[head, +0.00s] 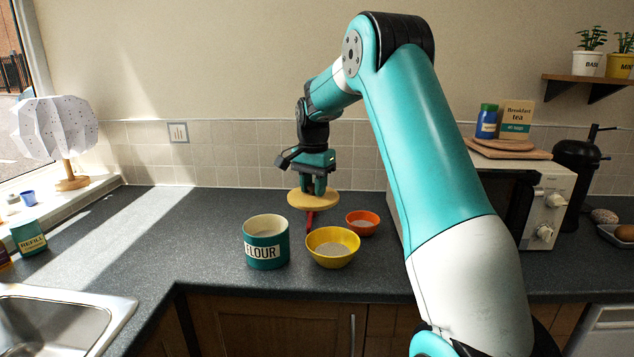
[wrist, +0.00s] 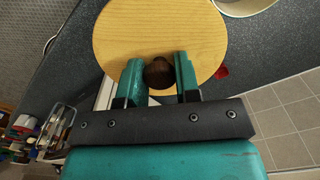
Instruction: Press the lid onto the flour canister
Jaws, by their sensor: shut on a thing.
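The flour canister (head: 266,243) is teal with a white FLOUR label and stands upright on the counter, its top open. The lid (head: 299,201) is a round wooden disc, and in the wrist view it fills the upper middle (wrist: 128,40). My gripper (head: 316,186) is shut on the lid's dark round knob (wrist: 159,74), with one finger on each side of it. The lid is held in the air behind and to the right of the canister, apart from it.
A yellow bowl (head: 333,247) stands right of the canister, with an orange bowl (head: 362,222) behind it. Something red (head: 310,221) shows below the lid. The microwave (head: 545,212) is at the right, the sink (head: 60,322) at front left.

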